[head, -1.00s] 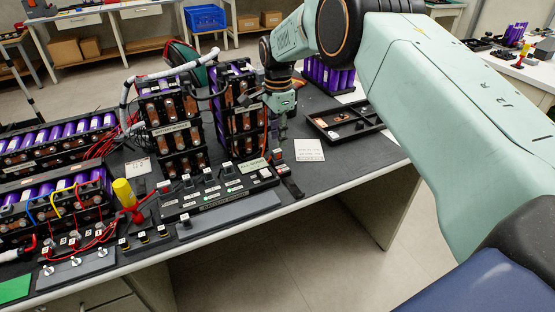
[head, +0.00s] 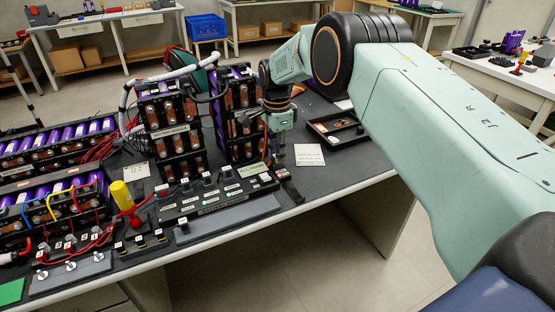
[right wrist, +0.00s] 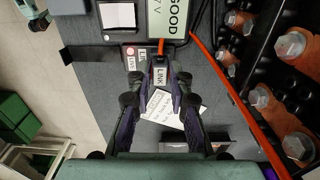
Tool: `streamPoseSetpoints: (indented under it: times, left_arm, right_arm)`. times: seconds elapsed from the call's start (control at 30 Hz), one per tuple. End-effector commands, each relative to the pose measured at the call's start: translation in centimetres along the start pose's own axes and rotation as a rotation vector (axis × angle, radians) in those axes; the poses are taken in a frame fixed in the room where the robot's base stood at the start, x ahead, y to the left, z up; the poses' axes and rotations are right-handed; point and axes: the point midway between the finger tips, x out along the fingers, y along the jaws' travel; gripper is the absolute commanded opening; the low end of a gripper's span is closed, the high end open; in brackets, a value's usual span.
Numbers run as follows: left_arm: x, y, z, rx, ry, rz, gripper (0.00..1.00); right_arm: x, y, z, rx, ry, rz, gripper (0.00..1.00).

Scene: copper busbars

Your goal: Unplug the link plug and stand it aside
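The link plug (right wrist: 160,76) is a small dark block with a white "LINK" label, seen in the right wrist view at the dark socket block (right wrist: 130,54). My right gripper (right wrist: 162,88) has its fingertips drawn together on both sides of the plug, and they appear shut on it. Whether the plug is still seated in the socket cannot be told. In the head view my right gripper (head: 281,158) points down at the right end of the black panel (head: 215,197), hiding the plug. My left gripper is not in view.
Battery modules (head: 172,132) stand close left of my right gripper. An orange cable (right wrist: 235,90) runs beside it. A white card (head: 309,155) and a black tray (head: 338,130) lie to the right. The table's front edge is near.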

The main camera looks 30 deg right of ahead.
Motion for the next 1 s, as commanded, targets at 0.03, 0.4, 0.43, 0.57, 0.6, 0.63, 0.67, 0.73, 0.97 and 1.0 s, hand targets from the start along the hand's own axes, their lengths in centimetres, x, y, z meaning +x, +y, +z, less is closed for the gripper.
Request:
streamPoseSetpoints:
  times: [0.03,0.4,0.43,0.57,0.6,0.63,0.67,0.73,0.97,1.0]
  left_arm:
    - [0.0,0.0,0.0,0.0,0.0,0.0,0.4]
    - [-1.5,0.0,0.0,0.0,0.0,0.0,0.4]
    - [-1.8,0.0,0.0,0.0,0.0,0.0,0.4]
    - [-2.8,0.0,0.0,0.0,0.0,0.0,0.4]
    - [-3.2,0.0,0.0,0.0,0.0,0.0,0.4]
    - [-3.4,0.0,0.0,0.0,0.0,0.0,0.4]
    - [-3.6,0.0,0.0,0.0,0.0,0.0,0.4]
    - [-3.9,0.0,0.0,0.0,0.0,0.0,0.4]
    - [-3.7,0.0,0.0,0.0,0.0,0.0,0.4]
    - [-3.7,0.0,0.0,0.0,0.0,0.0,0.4]
  right_arm:
    - [0.1,0.0,-0.1,0.0,0.002,0.0,0.01]
    - [-1.6,0.0,-0.1,0.0,0.002,-0.001,0.0]
    - [-1.9,0.0,-0.1,0.0,0.002,-0.001,0.0]
    - [-3.0,0.0,-0.1,0.0,0.002,-0.001,0.0]
    - [-3.4,0.0,-0.1,0.0,0.002,0.0,0.0]
    - [-3.6,0.0,-0.1,0.0,0.002,0.0,0.0]
    - [-3.9,0.0,-0.1,0.0,0.002,0.0,0.0]
    - [-4.2,0.0,-0.1,0.0,0.001,0.0,0.0]
    - [-4.0,0.0,-0.1,0.0,0.001,0.0,0.0]
    - [-4.0,0.0,-0.1,0.0,0.001,0.0,0.0]
